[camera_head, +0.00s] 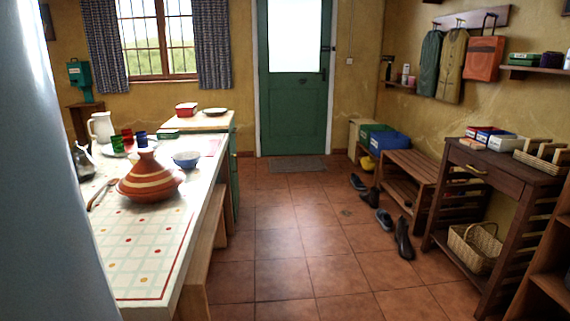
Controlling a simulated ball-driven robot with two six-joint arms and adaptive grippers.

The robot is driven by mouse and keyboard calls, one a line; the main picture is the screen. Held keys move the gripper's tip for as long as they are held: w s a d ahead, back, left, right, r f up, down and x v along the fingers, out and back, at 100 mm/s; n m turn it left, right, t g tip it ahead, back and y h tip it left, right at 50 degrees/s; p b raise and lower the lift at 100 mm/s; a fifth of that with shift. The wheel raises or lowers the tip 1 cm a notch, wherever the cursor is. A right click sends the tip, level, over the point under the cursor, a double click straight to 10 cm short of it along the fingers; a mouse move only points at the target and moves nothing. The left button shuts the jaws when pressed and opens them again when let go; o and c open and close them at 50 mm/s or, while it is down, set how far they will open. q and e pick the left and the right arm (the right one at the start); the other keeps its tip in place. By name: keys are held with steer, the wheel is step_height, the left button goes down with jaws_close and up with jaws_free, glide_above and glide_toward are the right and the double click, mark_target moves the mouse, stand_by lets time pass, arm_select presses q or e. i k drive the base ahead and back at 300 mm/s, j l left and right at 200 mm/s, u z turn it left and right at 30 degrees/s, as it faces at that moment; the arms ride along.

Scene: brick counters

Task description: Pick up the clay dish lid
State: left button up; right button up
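The clay dish lid (149,173) is a terracotta cone with pale stripes and a knob on top. It stands upright on the patterned counter (135,262) at the left. The base of the dish cannot be clearly told apart from the lid. A large pale blue-grey shape at the left edge covers part of the counter. Neither of my grippers shows in this view.
A blue-patterned bowl (186,159), green and blue glasses and a white jug (101,127) stand behind the lid. A wooden utensil (101,194) lies left of it. The tiled floor (285,240) is open; shoes lie by a bench (408,180) at right.

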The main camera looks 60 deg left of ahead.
mark_target(151, 173)
steer(key=i+j+u, duration=0.15)
steer(key=i+u, duration=0.75)
steer(key=i+l+u, duration=0.25)
steer(key=i+u, duration=0.2)
